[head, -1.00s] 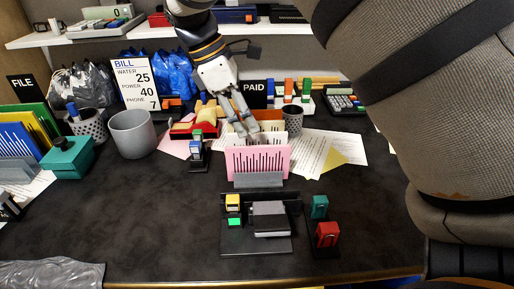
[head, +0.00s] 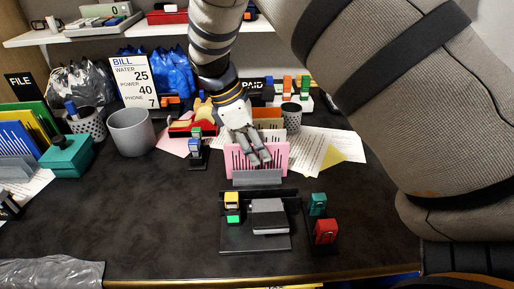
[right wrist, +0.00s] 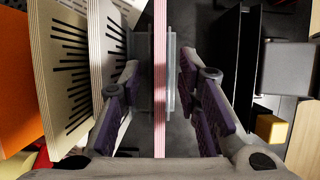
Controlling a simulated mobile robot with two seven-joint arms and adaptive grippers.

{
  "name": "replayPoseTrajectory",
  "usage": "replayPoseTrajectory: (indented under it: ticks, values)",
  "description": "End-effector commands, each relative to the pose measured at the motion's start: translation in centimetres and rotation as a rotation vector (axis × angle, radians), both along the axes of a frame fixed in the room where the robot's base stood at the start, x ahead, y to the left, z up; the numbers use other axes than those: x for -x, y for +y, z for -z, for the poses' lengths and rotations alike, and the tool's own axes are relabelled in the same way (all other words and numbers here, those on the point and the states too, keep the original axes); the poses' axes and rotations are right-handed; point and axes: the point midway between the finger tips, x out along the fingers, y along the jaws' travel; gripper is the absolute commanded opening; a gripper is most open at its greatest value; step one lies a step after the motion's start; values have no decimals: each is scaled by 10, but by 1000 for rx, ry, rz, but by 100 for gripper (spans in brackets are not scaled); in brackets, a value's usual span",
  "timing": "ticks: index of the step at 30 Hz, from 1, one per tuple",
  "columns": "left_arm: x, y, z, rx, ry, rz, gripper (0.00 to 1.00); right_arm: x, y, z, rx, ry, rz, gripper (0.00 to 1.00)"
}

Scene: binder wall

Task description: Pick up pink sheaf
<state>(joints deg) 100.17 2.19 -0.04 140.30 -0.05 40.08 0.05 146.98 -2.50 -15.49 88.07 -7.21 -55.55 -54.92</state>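The pink sheaf (head: 238,163), with black bars on its face, stands upright in a grey holder (head: 258,179) in the middle of the desk. My right gripper (head: 259,159) is over it in the head view and hides part of its face. In the right wrist view the pink sheaf (right wrist: 160,95) shows edge-on as a thin strip between the two spread fingers of my right gripper (right wrist: 160,75). There is a gap on each side, so the gripper is open. My left gripper is not in view.
Cream sheaves (right wrist: 70,75) and an orange one (right wrist: 14,80) stand close beside the left finger in the wrist view. A black stand with a grey block (head: 268,217) is in front. A red stapler-like item (head: 326,231) is at the right.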

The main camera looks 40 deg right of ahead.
Motion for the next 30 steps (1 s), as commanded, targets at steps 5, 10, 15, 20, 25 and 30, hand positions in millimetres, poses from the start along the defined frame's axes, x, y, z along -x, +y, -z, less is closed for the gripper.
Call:
replayPoseTrajectory:
  ticks: [5, 10, 15, 20, 25, 30]
  values:
    - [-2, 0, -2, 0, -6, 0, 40, 0, 0, 2, -1, -2, 0, 31]
    - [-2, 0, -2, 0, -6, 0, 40, 0, 0, 3, -1, -1, 0, 31]
    - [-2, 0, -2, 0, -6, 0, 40, 0, 0, 3, -1, -1, 0, 17]
    - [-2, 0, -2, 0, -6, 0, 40, 0, 0, 3, -1, -1, 0, 0]
    - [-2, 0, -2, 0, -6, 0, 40, 0, 0, 3, 0, -1, 0, 0]
    - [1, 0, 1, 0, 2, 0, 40, 0, 0, 1, 1, 0, 0, 0]
